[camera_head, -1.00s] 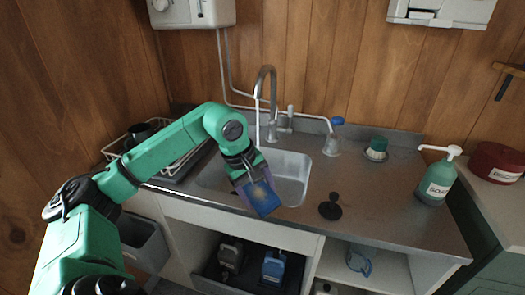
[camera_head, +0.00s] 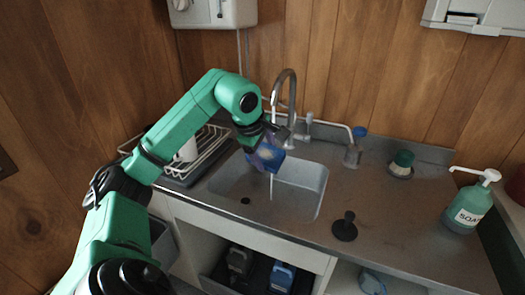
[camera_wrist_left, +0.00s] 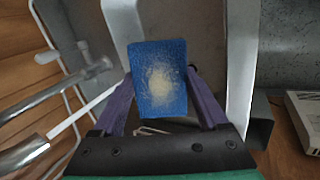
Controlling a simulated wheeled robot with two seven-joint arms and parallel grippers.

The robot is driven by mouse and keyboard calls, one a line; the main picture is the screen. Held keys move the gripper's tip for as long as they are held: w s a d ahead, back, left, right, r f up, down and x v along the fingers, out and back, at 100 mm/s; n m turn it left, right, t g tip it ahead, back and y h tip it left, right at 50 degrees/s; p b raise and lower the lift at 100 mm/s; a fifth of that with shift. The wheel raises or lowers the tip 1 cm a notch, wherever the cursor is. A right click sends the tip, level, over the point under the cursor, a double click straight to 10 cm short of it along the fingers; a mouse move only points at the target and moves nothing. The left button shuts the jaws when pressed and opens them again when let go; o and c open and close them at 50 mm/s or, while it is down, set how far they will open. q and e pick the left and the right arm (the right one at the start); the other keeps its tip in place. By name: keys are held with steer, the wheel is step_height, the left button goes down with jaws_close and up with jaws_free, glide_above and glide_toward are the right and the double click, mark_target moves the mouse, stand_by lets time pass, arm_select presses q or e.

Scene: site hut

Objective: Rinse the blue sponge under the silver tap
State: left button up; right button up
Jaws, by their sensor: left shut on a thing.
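The blue sponge (camera_head: 266,156) has a pale, yellowish patch on its face, clear in the wrist view (camera_wrist_left: 160,55). My left gripper (camera_head: 262,147) is shut on it and holds it above the sink basin (camera_head: 302,176), below the spout of the silver tap (camera_head: 291,90). A thin white stream of water (camera_head: 271,186) shows below the sponge. In the wrist view, the stream (camera_wrist_left: 85,110) runs from the spout toward the left finger and the sponge's left edge; the exact contact is hidden. My right gripper is not in view.
A white dish rack (camera_head: 207,150) stands left of the basin. A black plunger-like item (camera_head: 345,228), a green-topped brush (camera_head: 402,163), a blue-capped bottle (camera_head: 354,150) and a soap bottle (camera_head: 468,208) stand on the counter to the right. Bottles (camera_head: 282,276) sit below.

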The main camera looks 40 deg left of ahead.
arm_select(q)
steer(key=w+a+f+p, duration=0.1)
steer(key=w+a+p, duration=0.3)
steer(key=w+p, duration=0.2)
steer(key=shift+w+f, duration=0.4)
steer(key=shift+w, duration=0.4)
steer(key=shift+r+p, duration=0.1)
steer(key=shift+p, duration=0.2)
steer(key=shift+w+d+p, duration=0.3)
steer(key=shift+d+p, duration=0.1)
steer(key=shift+d, duration=0.05)
steer(key=shift+s+a, duration=0.35)
steer(key=shift+a, duration=0.25)
